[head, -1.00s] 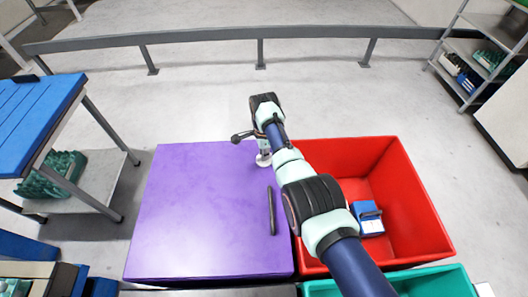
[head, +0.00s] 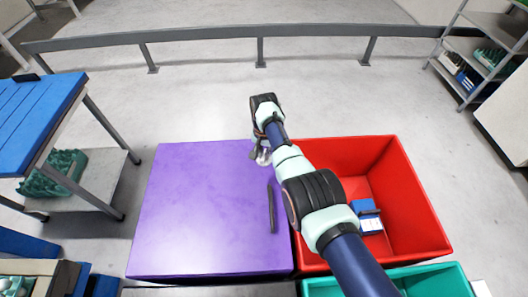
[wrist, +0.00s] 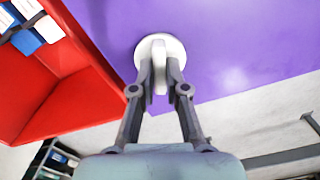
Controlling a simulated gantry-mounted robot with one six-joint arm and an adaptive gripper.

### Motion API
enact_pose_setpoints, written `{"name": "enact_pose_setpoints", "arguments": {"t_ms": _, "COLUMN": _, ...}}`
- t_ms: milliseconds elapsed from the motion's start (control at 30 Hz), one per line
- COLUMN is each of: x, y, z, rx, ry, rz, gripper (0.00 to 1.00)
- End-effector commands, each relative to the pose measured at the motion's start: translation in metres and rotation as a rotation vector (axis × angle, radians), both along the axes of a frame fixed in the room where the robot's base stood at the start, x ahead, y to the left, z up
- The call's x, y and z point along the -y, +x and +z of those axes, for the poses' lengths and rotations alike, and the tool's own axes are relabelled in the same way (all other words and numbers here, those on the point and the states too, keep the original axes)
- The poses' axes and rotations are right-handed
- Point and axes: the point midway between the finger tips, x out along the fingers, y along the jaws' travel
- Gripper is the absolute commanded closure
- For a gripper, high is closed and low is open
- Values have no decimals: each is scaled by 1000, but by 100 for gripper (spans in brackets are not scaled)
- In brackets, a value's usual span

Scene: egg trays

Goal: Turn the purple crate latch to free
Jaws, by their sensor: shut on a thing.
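The purple crate (head: 200,210) stands left of centre in the head view, its flat top closed. Its latch (head: 262,160) is a pale round disc near the top's far right corner, partly hidden by my arm. In the wrist view the latch (wrist: 160,42) is a white disc on the purple surface with a thin upright tab. My gripper (wrist: 160,66) is shut on that tab, one finger on each side. In the head view my gripper is mostly hidden behind my wrist.
A dark bar handle (head: 271,208) lies along the crate top's right side. An open red crate (head: 405,190) with blue boxes (head: 367,215) adjoins on the right. A teal crate (head: 440,280) is in front. Floor beyond the crates is clear up to a grey rail (head: 200,37).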

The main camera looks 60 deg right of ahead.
Motion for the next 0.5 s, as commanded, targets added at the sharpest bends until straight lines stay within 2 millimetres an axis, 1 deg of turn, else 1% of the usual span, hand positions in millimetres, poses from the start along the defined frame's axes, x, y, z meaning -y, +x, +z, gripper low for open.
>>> {"name": "enact_pose_setpoints", "arguments": {"t_ms": 200, "x": 0, "y": 0, "z": 0, "rx": 0, "ry": 0, "rz": 171, "gripper": 100}}
{"name": "enact_pose_setpoints", "arguments": {"t_ms": 500, "x": 0, "y": 0, "z": 0, "rx": 0, "ry": 0, "rz": 329, "gripper": 100}}
